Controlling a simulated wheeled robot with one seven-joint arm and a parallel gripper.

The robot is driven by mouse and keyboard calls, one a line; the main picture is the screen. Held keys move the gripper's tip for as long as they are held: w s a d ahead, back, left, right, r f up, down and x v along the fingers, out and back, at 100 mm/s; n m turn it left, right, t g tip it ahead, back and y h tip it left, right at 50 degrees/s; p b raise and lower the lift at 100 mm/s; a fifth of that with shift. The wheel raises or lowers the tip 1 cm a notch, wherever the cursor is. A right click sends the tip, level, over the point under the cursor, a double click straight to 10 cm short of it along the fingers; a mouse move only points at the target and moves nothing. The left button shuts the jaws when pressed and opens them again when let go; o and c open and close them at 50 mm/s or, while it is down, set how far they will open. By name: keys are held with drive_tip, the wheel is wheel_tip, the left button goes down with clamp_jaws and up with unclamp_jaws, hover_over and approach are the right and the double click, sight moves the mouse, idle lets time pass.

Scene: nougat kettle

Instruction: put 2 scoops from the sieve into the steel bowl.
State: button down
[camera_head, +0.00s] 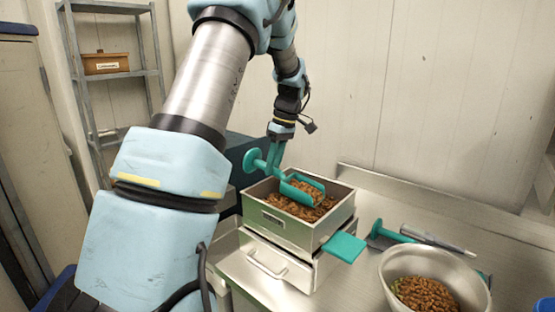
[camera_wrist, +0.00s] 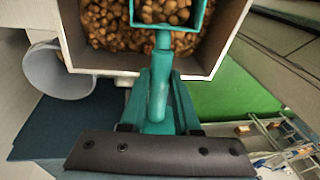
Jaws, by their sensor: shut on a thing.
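The sieve (camera_head: 323,232) is a square steel box holding brown nut-like pieces, set on a second steel box. My gripper (camera_head: 276,152) is above its back left side, shut on the handle of a teal scoop (camera_head: 301,191). The scoop's pan is tilted down inside the sieve, at the pieces. In the wrist view my gripper (camera_wrist: 158,100) grips the scoop handle (camera_wrist: 160,85), and brown pieces show within the scoop's pan (camera_wrist: 194,14), over the sieve (camera_wrist: 205,69). The steel bowl (camera_head: 397,267) stands front right, partly filled with brown pieces and a little green.
A teal flat piece (camera_head: 344,247) juts from the sieve's right side. A teal-handled tool (camera_head: 393,234) and a brush-like tool (camera_head: 437,241) lie between sieve and bowl. A grey round container (camera_wrist: 58,72) shows in the wrist view. The steel table (camera_head: 375,195) behind is clear.

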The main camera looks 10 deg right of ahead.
drive_tip(key=shift+w+a+r+g+h+p, duration=0.15)
drive_tip(key=shift+w+a+r+p, duration=0.1)
drive_tip(key=shift+r+p, duration=0.25)
drive_tip(key=shift+w+a+r+g+h+p, duration=0.2)
drive_tip(key=shift+r+p, duration=0.2)
drive_tip(key=shift+p, duration=0.2)
drive_tip(key=shift+w+a+r, duration=0.25)
drive_tip(key=shift+a+r, duration=0.1)
drive_tip(key=shift+g+h, duration=0.35)
drive_tip(key=shift+h, duration=0.1)
drive_tip(key=shift+w+a+r, duration=0.15)
drive_tip(key=shift+r, duration=1.25)
drive_tip(key=shift+w+a+r, duration=0.15)
drive_tip(key=shift+r, duration=1.25)
